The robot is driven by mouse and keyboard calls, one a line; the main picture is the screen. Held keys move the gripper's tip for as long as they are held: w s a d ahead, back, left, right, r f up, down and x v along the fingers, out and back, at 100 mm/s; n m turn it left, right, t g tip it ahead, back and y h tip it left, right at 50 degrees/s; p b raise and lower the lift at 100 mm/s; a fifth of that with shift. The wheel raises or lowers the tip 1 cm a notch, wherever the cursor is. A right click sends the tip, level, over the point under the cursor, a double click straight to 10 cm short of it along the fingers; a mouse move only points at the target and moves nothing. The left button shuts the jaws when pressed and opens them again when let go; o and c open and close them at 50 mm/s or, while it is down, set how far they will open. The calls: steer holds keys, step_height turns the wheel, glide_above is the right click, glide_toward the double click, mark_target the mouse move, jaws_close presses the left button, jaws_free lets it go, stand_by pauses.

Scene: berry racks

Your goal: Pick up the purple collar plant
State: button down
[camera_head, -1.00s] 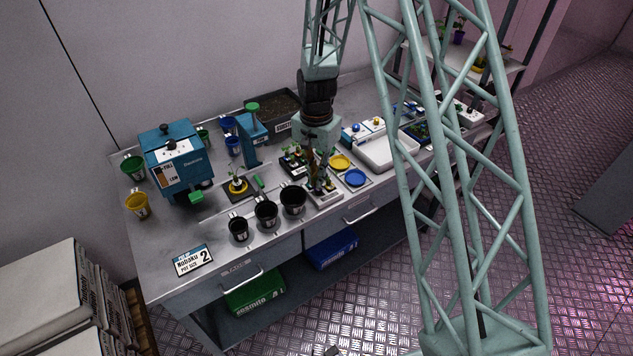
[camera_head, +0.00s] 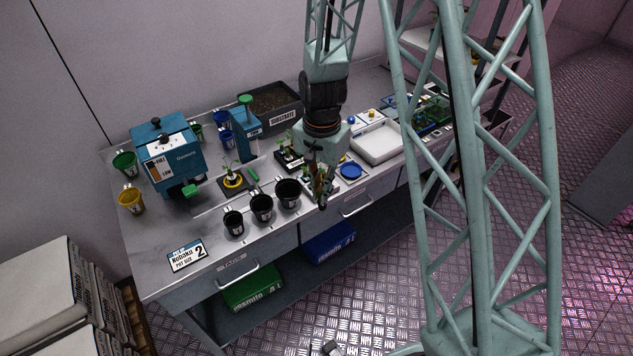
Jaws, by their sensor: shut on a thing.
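My gripper (camera_head: 319,198) points down at the front edge of the bench, right of the black pots. It is shut on a small plant, with green leaves (camera_head: 307,170) showing around the fingers. The plant's collar is hidden or too small to tell, so I cannot make out purple. A dark tray with small plants (camera_head: 289,156) stands just behind and left of my gripper. Another plant sits in a yellow collar (camera_head: 233,181) on a dark plate further left.
Black pots (camera_head: 262,208) stand left of my gripper along the front. A blue disc (camera_head: 351,171) and a white tray (camera_head: 376,145) lie to the right. A blue machine (camera_head: 168,153), a blue press (camera_head: 247,133) and a substrate bin (camera_head: 272,100) stand behind.

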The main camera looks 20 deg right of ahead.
steer(key=shift+s+a+r, duration=0.1)
steer(key=shift+s, duration=1.05)
steer(key=shift+s+a+r, duration=0.1)
steer(key=shift+s, duration=1)
steer(key=shift+w+d+r, duration=0.1)
steer(key=shift+w, duration=0.05)
